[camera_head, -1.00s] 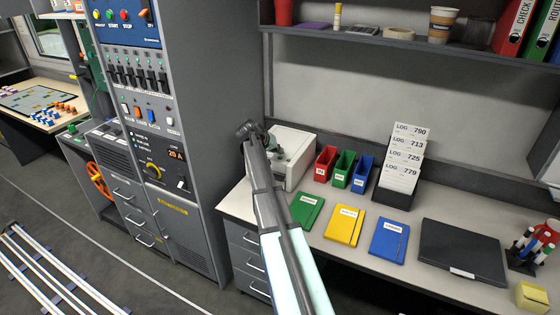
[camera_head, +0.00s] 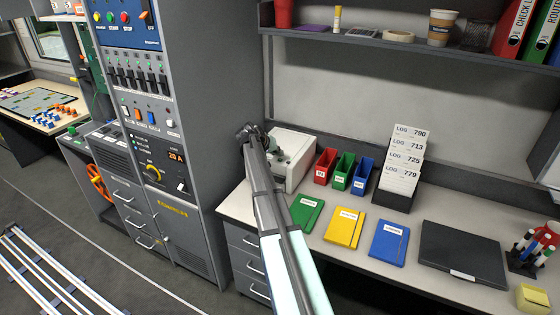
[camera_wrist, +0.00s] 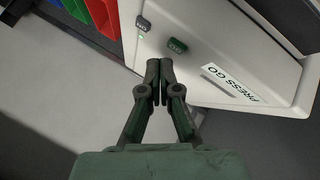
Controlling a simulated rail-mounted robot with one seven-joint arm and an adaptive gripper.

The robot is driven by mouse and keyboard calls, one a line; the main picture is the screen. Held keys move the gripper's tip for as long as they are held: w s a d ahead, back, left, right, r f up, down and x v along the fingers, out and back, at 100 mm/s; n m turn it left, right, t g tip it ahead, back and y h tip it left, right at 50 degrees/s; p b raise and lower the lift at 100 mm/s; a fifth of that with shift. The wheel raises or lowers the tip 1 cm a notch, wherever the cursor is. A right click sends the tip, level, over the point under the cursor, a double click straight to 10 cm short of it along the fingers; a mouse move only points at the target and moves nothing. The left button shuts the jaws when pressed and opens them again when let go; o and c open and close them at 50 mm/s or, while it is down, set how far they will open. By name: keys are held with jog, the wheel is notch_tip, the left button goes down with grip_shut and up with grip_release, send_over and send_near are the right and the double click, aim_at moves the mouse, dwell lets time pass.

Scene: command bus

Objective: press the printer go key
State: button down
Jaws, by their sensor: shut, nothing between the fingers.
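The printer (camera_head: 298,151) is a white box at the back left of the desk, partly hidden behind my arm in the head view. In the wrist view the printer (camera_wrist: 222,22) fills the upper right. A green key (camera_wrist: 177,46) is on its face, near a dark grey key (camera_wrist: 143,23) and a small green light. A "PRESS GO" label (camera_wrist: 230,84) is to the right of the green key. My gripper (camera_wrist: 159,72) is shut and empty, its tips just below the green key in the picture. I cannot tell whether they touch the printer.
Red, green and blue bins (camera_head: 341,169) stand right of the printer, with a card rack (camera_head: 393,198) beyond them. Green, yellow and blue notebooks and a black laptop (camera_head: 462,254) lie along the desk. A grey control cabinet (camera_head: 198,120) rises to the left.

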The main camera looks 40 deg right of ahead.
aim_at(279, 160)
jog(key=shift+f, duration=0.1)
dwell(0.3)
jog(key=shift+f+b, duration=0.35)
jog(key=shift+b, duration=0.05)
jog(key=shift+f, duration=0.35)
dwell(0.5)
jog(key=shift+r, duration=0.8)
dwell(0.3)
jog(key=shift+r+p, duration=0.65)
jog(key=shift+r, duration=1.85)
